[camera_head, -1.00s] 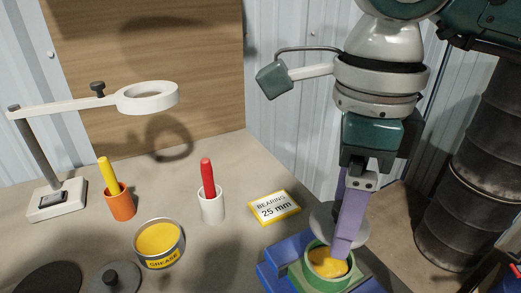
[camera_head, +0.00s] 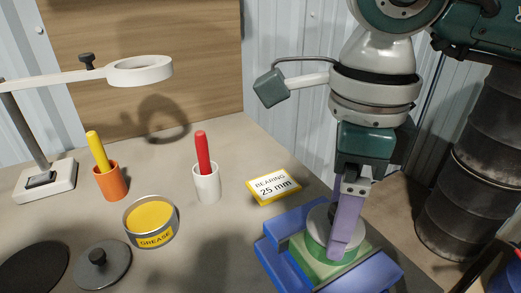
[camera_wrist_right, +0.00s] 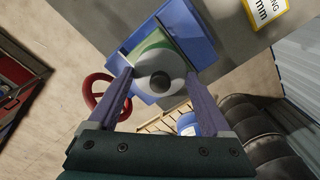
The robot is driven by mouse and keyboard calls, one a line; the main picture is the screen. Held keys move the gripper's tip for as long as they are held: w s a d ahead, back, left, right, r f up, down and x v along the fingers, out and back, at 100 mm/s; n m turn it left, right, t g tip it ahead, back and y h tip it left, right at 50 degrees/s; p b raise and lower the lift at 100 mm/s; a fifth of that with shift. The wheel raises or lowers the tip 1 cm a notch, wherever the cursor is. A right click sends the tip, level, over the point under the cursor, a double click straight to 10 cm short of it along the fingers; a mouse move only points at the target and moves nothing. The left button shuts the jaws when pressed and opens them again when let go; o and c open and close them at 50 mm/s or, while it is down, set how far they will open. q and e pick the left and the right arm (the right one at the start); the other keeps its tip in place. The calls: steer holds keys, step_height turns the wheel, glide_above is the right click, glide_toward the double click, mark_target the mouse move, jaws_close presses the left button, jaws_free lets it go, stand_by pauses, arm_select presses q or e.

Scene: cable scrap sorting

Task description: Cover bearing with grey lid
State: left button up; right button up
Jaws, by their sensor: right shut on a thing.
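My right gripper (camera_head: 343,250) is shut on the grey lid (camera_head: 319,222), which has a dark knob. The lid is over the round opening of the green bearing housing (camera_head: 352,257), so the bearing and grease inside are hidden. The housing sits in a blue holder (camera_head: 277,257). In the right wrist view, the lid (camera_wrist_right: 148,82) shows between the two purple fingers (camera_wrist_right: 160,80), above the housing; I cannot tell whether it is fully seated. My left gripper is not in view.
A second knobbed grey disc (camera_head: 108,275) and a black disc (camera_head: 35,268) lie at the front left. A grease tin (camera_head: 151,240), white cup (camera_head: 206,187), orange cup (camera_head: 110,188), magnifier stand (camera_head: 45,185) and bearing sign (camera_head: 274,187) stand around. Black drums (camera_head: 458,190) are at right.

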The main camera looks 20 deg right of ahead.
stand_by(0.7)
steer(key=o, duration=1.2)
steer(key=shift+o, duration=0.2)
